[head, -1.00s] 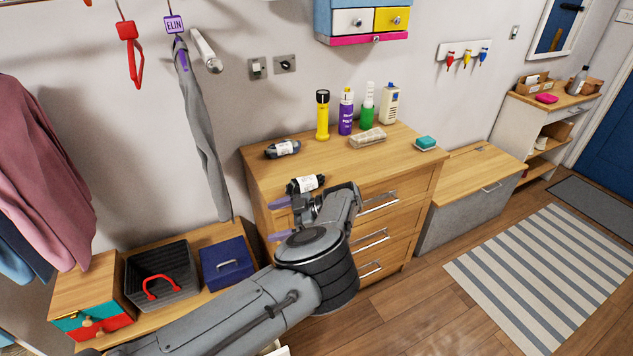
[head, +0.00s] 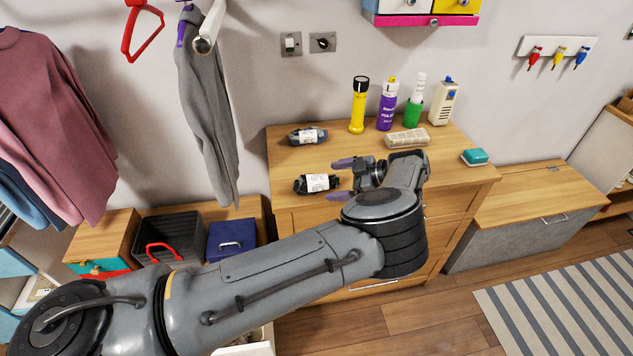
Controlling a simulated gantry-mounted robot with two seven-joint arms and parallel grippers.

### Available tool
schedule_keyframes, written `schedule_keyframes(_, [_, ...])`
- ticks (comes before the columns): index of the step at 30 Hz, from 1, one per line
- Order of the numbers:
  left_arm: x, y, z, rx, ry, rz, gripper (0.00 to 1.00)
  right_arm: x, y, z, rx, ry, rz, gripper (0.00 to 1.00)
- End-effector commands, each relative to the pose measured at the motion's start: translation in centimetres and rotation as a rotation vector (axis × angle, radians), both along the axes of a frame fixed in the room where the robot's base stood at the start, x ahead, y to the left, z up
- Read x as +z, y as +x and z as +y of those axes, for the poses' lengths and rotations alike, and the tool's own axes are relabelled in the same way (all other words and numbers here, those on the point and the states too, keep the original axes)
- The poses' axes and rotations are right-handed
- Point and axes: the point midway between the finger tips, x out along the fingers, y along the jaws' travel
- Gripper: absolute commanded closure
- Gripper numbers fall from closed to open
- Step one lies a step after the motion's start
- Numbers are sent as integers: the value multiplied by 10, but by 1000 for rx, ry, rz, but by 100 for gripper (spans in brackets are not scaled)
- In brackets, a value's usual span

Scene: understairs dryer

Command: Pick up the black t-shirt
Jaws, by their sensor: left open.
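A small black bundle with a white label (head: 317,183), which looks like a rolled t-shirt, lies on the wooden dresser top near its front left. A second dark bundle with a white label (head: 308,136) lies behind it. My left gripper (head: 344,179) is open, with its purple-tipped fingers pointing left. The fingertips are at the right end of the black bundle, one towards the back and one towards the front. I cannot tell whether they touch it or how high they are above the top. My right gripper is not in view.
The dresser (head: 286,159) also holds a yellow flashlight (head: 358,105), a purple bottle (head: 387,106), a green bottle (head: 412,113), a pale canister (head: 442,102), a beige item (head: 408,138) and a teal sponge (head: 475,156). A grey garment (head: 207,110) hangs at left.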

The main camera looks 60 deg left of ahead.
Motion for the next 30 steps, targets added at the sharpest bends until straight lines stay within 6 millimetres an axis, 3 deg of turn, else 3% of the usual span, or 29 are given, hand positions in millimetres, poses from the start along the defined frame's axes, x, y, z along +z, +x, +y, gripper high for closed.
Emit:
schedule_keyframes(8, [-7,-9,12,2,1,0,4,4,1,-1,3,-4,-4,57])
schedule_keyframes(18, [-27,-28,42,1,0,1,4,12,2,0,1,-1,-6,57])
schedule_keyframes(29, [-31,-32,47,0,1,-1,4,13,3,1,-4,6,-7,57])
schedule_keyframes(30, [-31,-32,47,0,1,-1,9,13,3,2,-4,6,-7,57])
